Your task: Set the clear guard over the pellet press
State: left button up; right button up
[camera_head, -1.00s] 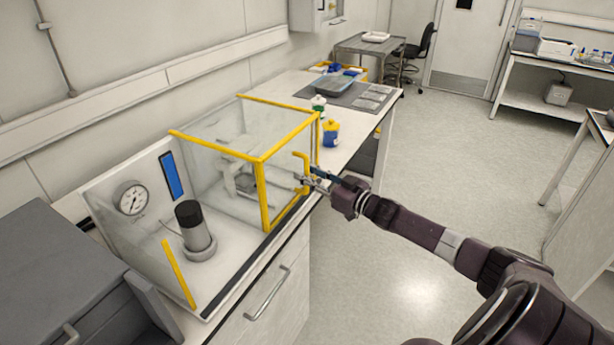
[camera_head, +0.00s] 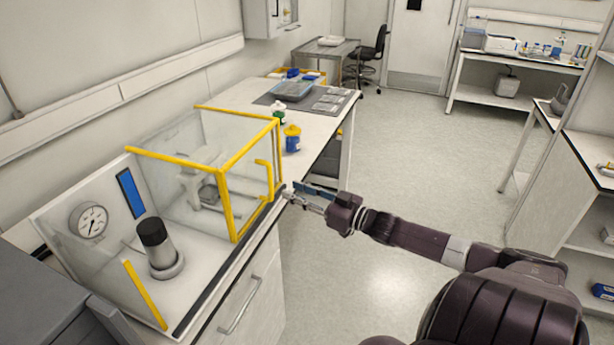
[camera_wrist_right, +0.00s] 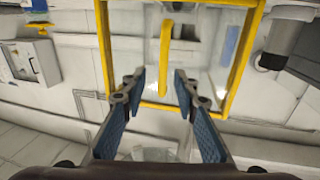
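The clear guard (camera_head: 222,170) is a box with a yellow frame and a yellow handle (camera_head: 263,178) on its front. It sits upright on the bench. The pale pellet press (camera_head: 203,188) shows through its clear walls and appears to be inside it. My right gripper (camera_head: 287,193) is just right of the handle, apart from it and empty. In the right wrist view the gripper (camera_wrist_right: 157,88) has its fingers spread, with the handle (camera_wrist_right: 165,45) beyond the fingertips. My left gripper is out of view.
Left of the guard stand a black-topped cylinder (camera_head: 160,250), a gauge (camera_head: 88,221) and a clear yellow-edged shield (camera_head: 145,294). Behind the guard are a blue bottle with a yellow top (camera_head: 292,139) and a blue tray (camera_head: 291,90). The floor to the right is open.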

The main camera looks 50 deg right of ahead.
jog(key=shift+s+d, duration=0.2)
jog(key=shift+s, duration=0.6)
jog(key=shift+s+d, duration=0.15)
jog(key=shift+s, duration=0.65)
jog(key=s+d+f+m+g+h, duration=0.15)
jog(key=s+f, duration=0.25)
jog(key=f, duration=0.6)
jog(key=s+d+f+m+g+h, duration=0.1)
jog(key=s+d+f+g+h, duration=0.15)
jog(key=f, duration=0.75)
jog(key=s+a+f+g+h, duration=0.1)
jog(key=s+f+g, duration=0.1)
jog(key=s+f, duration=0.45)
jog(key=s+a+f+g+h, duration=0.15)
jog(key=s+f, duration=0.25)
jog(key=f, duration=0.6)
jog(key=s+a+f+g+y, duration=0.2)
jog(key=s+a+f+g, duration=0.3)
jog(key=s+a+f, duration=1)
jog(key=s+a+f+n+g, duration=0.1)
jog(key=s+a+f+g, duration=0.1)
jog(key=s+a, duration=0.4)
jog(key=s+a+f+n+g+y, duration=0.1)
jog(key=s+a+f+n+g, duration=0.1)
jog(key=s+a+f, duration=0.3)
jog(key=s+a, duration=0.2)
jog(key=a, duration=0.1)
jog(key=shift+a, duration=0.15)
